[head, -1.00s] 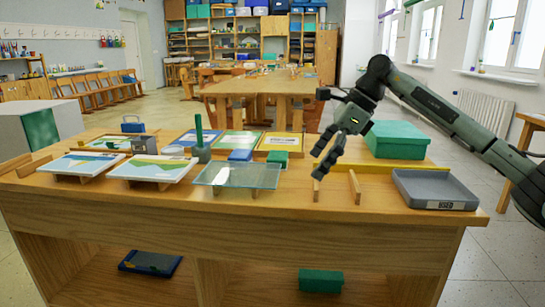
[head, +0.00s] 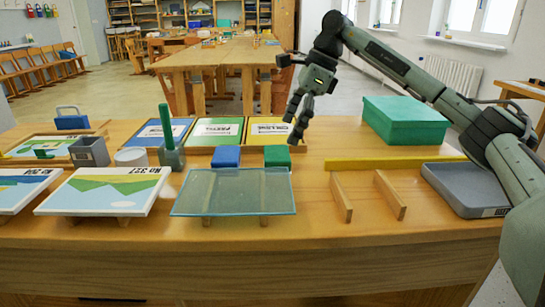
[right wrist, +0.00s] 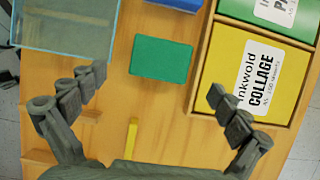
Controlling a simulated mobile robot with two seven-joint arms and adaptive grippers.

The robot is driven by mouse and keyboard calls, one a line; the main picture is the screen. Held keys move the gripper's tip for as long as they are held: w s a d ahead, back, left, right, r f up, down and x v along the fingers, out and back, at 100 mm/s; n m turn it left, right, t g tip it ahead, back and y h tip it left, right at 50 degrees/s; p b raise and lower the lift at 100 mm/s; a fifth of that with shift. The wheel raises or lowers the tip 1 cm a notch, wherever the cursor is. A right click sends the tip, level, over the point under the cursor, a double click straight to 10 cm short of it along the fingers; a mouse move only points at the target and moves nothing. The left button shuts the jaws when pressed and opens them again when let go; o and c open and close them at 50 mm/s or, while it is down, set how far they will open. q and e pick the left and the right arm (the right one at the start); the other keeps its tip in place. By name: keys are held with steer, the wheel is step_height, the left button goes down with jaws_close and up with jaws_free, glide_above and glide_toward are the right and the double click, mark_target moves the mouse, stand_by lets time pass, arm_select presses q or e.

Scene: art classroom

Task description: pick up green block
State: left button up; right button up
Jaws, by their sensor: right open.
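The green block (head: 277,156) is a small rounded box on the table, right of a blue block (head: 226,156) and in front of the yellow labelled tray (head: 265,131). My right gripper (head: 298,120) is open and hangs above and just right of the green block. In the right wrist view the green block (right wrist: 161,59) lies ahead, between the lines of the two open fingers (right wrist: 160,102), with nothing held. The blue block (right wrist: 178,3) shows only partly there. My left gripper is not in view.
A glass plate on supports (head: 235,191) stands in front of the blocks. The green box (head: 404,120), grey tray (head: 466,188) and two wooden strips (head: 390,195) are at the right. A green-handled tool (head: 170,145) stands left. Bare table lies right of the green block.

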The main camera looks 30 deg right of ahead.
mark_target(278, 152)
steer(key=shift+a+f, duration=0.2)
steer(key=shift+f, duration=0.35)
steer(key=x, duration=0.4)
steer(key=shift+w+a+f, duration=0.1)
steer(key=shift+w+f, duration=0.05)
steer(key=shift+w, duration=0.05)
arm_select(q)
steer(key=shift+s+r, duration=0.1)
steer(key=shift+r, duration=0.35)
arm_select(e)
steer(key=shift+c, duration=1.3)
steer(key=c, duration=1)
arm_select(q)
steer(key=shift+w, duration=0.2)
